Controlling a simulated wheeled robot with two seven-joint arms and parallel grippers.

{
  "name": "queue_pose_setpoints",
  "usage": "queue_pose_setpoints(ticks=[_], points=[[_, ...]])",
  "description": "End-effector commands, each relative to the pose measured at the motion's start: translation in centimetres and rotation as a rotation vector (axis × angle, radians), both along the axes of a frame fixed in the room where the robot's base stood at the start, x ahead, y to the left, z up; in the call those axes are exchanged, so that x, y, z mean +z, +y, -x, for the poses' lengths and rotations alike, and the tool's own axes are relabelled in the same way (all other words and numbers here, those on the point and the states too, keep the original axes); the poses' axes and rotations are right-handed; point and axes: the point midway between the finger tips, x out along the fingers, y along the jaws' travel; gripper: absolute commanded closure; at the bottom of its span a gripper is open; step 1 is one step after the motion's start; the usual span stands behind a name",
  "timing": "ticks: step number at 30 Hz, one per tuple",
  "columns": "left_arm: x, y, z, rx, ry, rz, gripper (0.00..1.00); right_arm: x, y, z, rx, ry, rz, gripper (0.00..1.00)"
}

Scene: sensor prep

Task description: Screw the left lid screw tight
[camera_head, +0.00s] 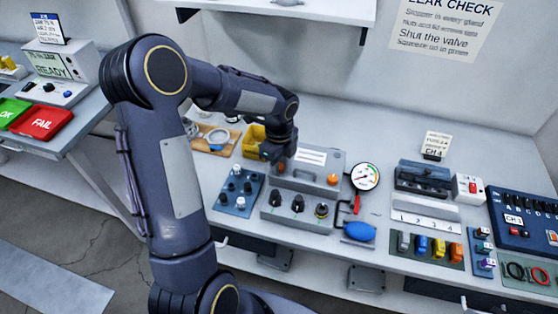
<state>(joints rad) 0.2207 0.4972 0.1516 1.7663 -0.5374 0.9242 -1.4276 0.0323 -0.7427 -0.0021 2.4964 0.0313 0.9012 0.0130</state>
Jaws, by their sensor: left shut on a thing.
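A grey box with a lid (311,158) stands in the middle of the bench, with three dark glands (299,203) along its front. My left gripper (277,160) points down at the left end of the lid and is shut on the left lid screw (281,168). Only a little orange of that screw shows below the fingers, so I cannot tell how deep it sits. The orange right lid screw (332,179) is in plain view at the lid's other end. My right gripper is out of view.
A gauge (365,176), a red valve (356,204) and a blue bulb (360,231) are right of the box. A blue plate with several fittings (238,190) is to its left, a yellow bin (250,141) behind left. A shelf (300,10) hangs above.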

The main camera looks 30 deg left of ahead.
Motion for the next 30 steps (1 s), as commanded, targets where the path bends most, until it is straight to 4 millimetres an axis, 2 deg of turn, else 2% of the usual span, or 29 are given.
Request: queue_pose_setpoints(ticks=[20, 21, 26, 30], points=[[0.01, 0.02, -0.03, -0.067, -0.001, 0.0, 0.98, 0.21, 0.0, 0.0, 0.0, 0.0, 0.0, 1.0], [0.01, 0.02, -0.03, -0.067, -0.001, 0.0, 0.74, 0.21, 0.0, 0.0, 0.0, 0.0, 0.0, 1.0], [0.01, 0.02, -0.03, -0.066, -0.001, 0.0, 0.53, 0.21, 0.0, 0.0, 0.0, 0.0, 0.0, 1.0], [0.01, 0.01, -0.02, -0.066, -0.001, 0.0, 0.53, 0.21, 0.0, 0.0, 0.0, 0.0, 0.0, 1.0]])
